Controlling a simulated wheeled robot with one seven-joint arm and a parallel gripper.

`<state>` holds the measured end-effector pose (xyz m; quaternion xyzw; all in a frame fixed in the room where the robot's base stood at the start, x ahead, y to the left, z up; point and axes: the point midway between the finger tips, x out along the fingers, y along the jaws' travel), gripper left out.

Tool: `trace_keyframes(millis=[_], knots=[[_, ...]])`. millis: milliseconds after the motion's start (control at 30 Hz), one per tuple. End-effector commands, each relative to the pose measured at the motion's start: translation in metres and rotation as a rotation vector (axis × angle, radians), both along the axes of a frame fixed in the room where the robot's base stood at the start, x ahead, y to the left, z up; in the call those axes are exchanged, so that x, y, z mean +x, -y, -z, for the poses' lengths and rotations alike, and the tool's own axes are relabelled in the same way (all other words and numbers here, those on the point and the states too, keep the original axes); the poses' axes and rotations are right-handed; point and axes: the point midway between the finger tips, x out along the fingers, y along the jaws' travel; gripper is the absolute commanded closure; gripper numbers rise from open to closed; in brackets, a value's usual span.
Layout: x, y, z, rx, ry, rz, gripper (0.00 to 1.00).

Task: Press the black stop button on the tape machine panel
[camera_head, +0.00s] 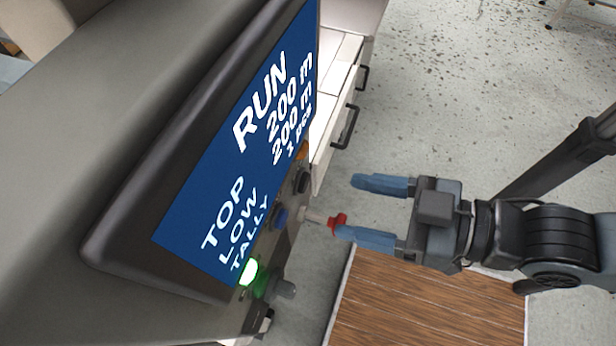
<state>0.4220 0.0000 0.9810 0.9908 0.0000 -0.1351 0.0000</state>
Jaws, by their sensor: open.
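The tape machine panel (120,232) fills the left side, with a tilted blue screen (232,150) reading RUN, 200 m, 200 m, 1 pcs. Small controls run down the screen's right edge. I cannot tell for sure that the dark one is the stop button. My gripper (349,207) is open and empty, to the right of these controls and pointing left at them. Its lower blue finger is beside the red-tipped lever (337,221); whether they touch is unclear.
An orange control (302,150) is near the screen's right edge. A white drawer cabinet (340,90) with black handles stands behind. A wooden surface (430,305) lies below my gripper. The speckled floor at upper right is mostly clear.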

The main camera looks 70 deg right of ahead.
Motion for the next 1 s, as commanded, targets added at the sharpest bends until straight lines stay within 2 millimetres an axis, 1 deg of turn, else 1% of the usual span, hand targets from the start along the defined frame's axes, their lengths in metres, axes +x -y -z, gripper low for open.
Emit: trace_keyframes(millis=[33, 67, 667, 700, 1000], knots=[[0.0000, 0.0000, 0.0000, 0.000, 0.000, 0.000, 0.38], [0.0000, 0.0000, 0.0000, 0.000, 0.000, 0.000, 0.41], [0.0000, 0.0000, 0.0000, 0.000, 0.000, 0.000, 0.99], [0.0000, 0.0000, 0.0000, 0.000, 0.000, 0.000, 1.00], [0.0000, 0.0000, 0.0000, 0.000, 0.000, 0.000, 1.00]])
